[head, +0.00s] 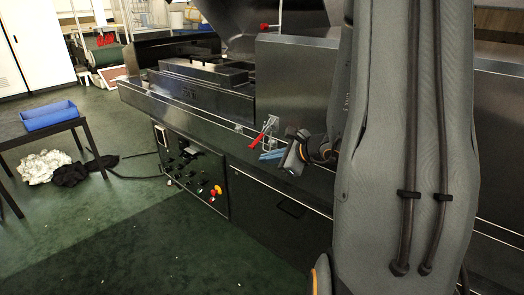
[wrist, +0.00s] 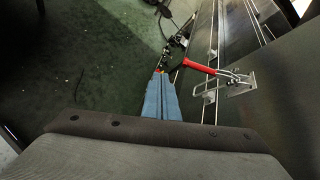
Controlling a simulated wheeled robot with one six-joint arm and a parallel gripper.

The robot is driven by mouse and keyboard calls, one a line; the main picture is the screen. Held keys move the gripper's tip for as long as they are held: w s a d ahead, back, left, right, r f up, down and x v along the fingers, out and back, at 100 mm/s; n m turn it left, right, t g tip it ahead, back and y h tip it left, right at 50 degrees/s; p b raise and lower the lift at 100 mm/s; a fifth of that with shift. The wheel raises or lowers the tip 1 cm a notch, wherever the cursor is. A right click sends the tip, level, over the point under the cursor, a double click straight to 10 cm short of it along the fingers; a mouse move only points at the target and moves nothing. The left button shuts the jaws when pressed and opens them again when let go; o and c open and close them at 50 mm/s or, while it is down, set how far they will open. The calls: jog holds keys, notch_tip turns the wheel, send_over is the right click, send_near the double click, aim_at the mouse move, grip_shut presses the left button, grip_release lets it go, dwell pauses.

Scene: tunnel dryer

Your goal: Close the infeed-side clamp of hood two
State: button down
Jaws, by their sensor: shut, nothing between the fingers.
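A toggle clamp with a red handle (head: 264,130) is at the front rail of the dryer, by the lower corner of a hood panel (head: 296,80). In the wrist view the red handle (wrist: 200,67) sticks out from its metal bracket (wrist: 238,82) toward the aisle, away from the panel. My gripper (head: 264,156) is just below the handle in the head view. In the wrist view the blue fingers of my gripper (wrist: 159,76) are together and empty, their tips near the handle's outer end. Whether they touch it I cannot tell.
A second red handle (head: 264,27) shows higher up behind the hood panel. A control panel (head: 188,165) with a red button is on the dryer front. A table with a blue bin (head: 49,116) stands at left. The green floor in front is clear.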

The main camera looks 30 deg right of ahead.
aim_at(261, 136)
jog(key=d+m+t+h, duration=0.1)
jog(key=d+m+h, duration=0.15)
jog(key=d, duration=0.35)
jog(key=shift+m+y, duration=0.25)
jog(key=shift+w+a+f+p, duration=0.3)
jog(key=shift+w+a, duration=0.1)
jog(key=shift+w, duration=1.2)
jog(key=shift+w+a+f+p, duration=0.25)
jog(key=shift+w+a, duration=0.15)
jog(key=shift+w, duration=1.15)
jog(key=shift+w+a+f+p, duration=0.2)
jog(key=shift+w+a+p, duration=0.15)
jog(key=shift+w, duration=1.25)
jog(key=shift+r, duration=0.15)
